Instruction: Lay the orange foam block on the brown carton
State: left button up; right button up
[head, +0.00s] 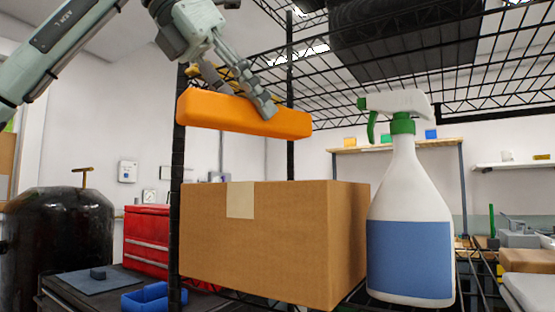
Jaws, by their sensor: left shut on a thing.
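The orange foam block (235,115) is a long flat bar in the head view, above the brown carton. My left gripper (250,98) comes down from the upper left and is shut on the block near its middle. The block tilts slightly down to the right in the picture. The brown carton (270,235) is closed, with a strip of pale tape on its front, and stands on a black wire shelf. A clear gap shows between the block's underside and the carton's top edge. The carton's top face is hidden from this low viewpoint. My right gripper does not show.
A white spray bottle (408,210) with a green collar and blue label stands close by the carton's right side. Black rack posts (177,150) rise at the carton's left and behind it. A wire shelf (400,50) hangs overhead. A blue tray (150,298) lies lower left.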

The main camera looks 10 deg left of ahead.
aim_at(268, 134)
pick_arm(q)
jog(key=w+d+f, duration=0.2)
jog(key=w+d, duration=0.1)
jog(key=shift+f, duration=0.25)
jog(key=shift+w+d+f, duration=0.15)
jog(key=shift+d+f, duration=0.05)
notch_tip(268, 134, down, 2)
jog(key=shift+f, duration=0.9)
jog(key=shift+f+b, duration=0.1)
jog(key=shift+b, duration=0.2)
jog(key=o, duration=1.3)
jog(key=shift+c, duration=0.2)
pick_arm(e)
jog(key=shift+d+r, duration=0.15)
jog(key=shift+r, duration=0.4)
